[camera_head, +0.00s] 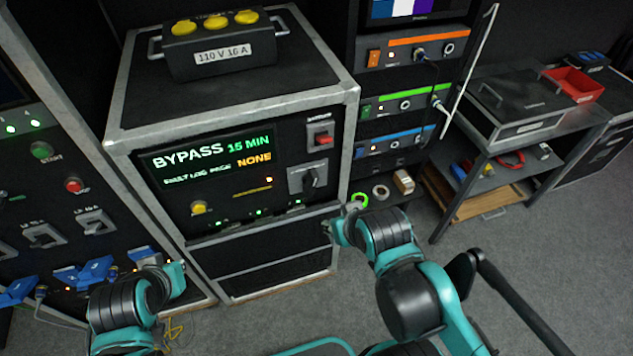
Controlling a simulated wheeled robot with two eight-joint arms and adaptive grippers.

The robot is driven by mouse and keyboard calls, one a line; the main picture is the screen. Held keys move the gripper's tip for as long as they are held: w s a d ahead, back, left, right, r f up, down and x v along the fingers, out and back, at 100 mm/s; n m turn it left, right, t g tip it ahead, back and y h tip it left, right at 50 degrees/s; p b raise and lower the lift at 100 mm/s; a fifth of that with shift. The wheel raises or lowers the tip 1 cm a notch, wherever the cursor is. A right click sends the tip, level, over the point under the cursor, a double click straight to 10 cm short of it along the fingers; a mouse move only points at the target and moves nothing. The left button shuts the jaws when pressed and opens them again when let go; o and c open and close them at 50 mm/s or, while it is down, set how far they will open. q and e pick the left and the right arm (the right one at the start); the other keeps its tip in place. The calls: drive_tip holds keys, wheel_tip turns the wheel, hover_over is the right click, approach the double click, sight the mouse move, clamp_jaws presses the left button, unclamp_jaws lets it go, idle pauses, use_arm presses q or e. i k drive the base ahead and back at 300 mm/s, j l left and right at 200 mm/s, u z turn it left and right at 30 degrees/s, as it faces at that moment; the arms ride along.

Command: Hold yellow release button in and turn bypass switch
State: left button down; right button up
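The yellow button (198,207) sits low on the left of the black front panel of a grey-edged cabinet, below a display (210,160) reading "BYPASS 15 MIN" and "NONE". A dark rotary switch (309,181) on a light plate is at the right of the same panel. My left gripper (165,268) is in front of the cabinet's lower left, below the yellow button in the picture and apart from it. My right gripper (340,226) is by the cabinet's lower right edge, below the rotary switch and apart from it. The fingers of both are too small and turned to read.
A red switch (322,138) sits above the rotary switch. A box with yellow caps (218,45) stands on the cabinet. A breaker panel with blue connectors (95,270) is at left. An equipment rack (395,90) and a bench with a case (515,105) are at right. Grey floor is open at lower right.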

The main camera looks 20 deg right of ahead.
sight(310, 180)
drive_tip(key=z, duration=1.6)
drive_tip(key=k+j, duration=0.3)
drive_tip(key=k+j+z, duration=0.1)
drive_tip(key=k+j, duration=0.2)
drive_tip(key=k, duration=0.15)
